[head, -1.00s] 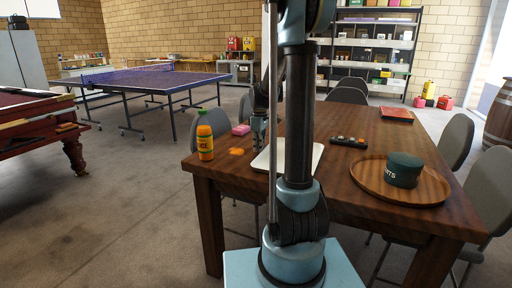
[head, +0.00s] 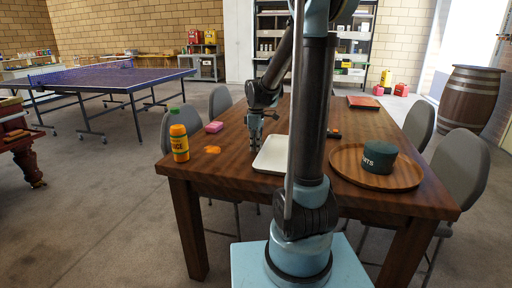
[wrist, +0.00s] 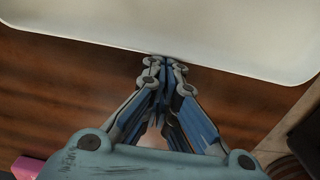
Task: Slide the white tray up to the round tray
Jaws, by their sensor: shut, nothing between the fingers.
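The white tray (head: 268,160) lies flat on the wooden table, partly hidden behind my arm column. It fills the top of the wrist view (wrist: 170,22). My gripper (head: 254,149) is low over the table at the white tray's left side. In the wrist view, my shut, empty fingertips (wrist: 165,62) are right at the tray's edge; I cannot tell whether they touch it.
A dark object (head: 333,134) is partly hidden behind my column. A red book (head: 363,102) lies at the back. Chairs (head: 460,168) flank the table.

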